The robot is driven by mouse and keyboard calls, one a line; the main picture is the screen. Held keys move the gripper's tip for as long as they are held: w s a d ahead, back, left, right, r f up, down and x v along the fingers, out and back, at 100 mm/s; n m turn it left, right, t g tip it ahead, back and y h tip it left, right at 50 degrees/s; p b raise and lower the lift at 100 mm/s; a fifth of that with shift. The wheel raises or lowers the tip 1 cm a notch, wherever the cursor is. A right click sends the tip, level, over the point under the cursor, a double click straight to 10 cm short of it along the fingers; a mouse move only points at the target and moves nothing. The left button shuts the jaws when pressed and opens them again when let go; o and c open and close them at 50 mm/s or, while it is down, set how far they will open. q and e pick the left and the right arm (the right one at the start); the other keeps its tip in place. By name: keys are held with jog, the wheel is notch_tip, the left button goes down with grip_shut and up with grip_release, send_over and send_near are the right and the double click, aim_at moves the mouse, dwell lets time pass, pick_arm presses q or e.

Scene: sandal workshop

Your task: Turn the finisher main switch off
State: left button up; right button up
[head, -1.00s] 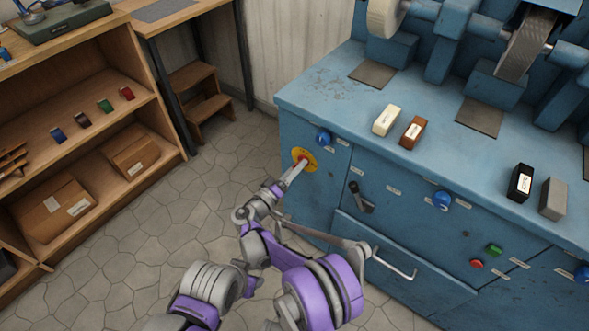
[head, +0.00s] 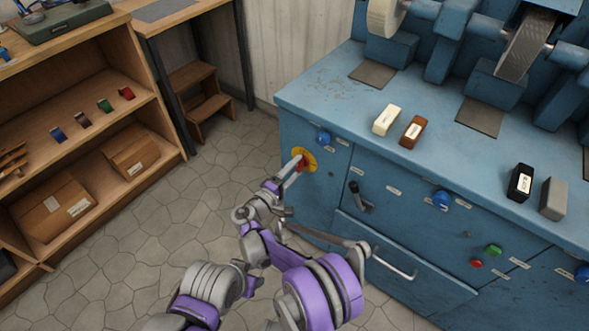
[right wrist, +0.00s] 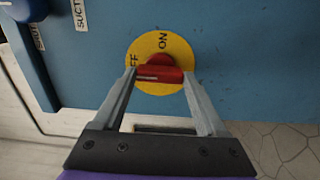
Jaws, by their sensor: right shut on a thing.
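The finisher main switch is a red knob (head: 301,163) on a round yellow plate (head: 309,155), on the left front of the blue finisher cabinet (head: 315,195). In the right wrist view, the yellow plate (right wrist: 143,48) shows ON at the top and part of OFF at the left. The red knob (right wrist: 160,75) sits between the fingertips of my right gripper (right wrist: 160,77), which is shut on it. A pale line on the knob lies towards the left, below the OFF letters. My right gripper (head: 293,170) reaches the switch from the lower left. My left gripper is not in view.
A blue knob (head: 323,138) is just above the switch. A black lever (head: 360,198), another blue knob (head: 442,201) and green and red buttons (head: 493,250) are further right. A drawer handle (head: 393,265) is below. Wooden shelves (head: 90,130) stand left, with clear floor between.

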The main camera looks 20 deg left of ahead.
jog(key=shift+d, duration=0.15)
jog(key=o, duration=1.3)
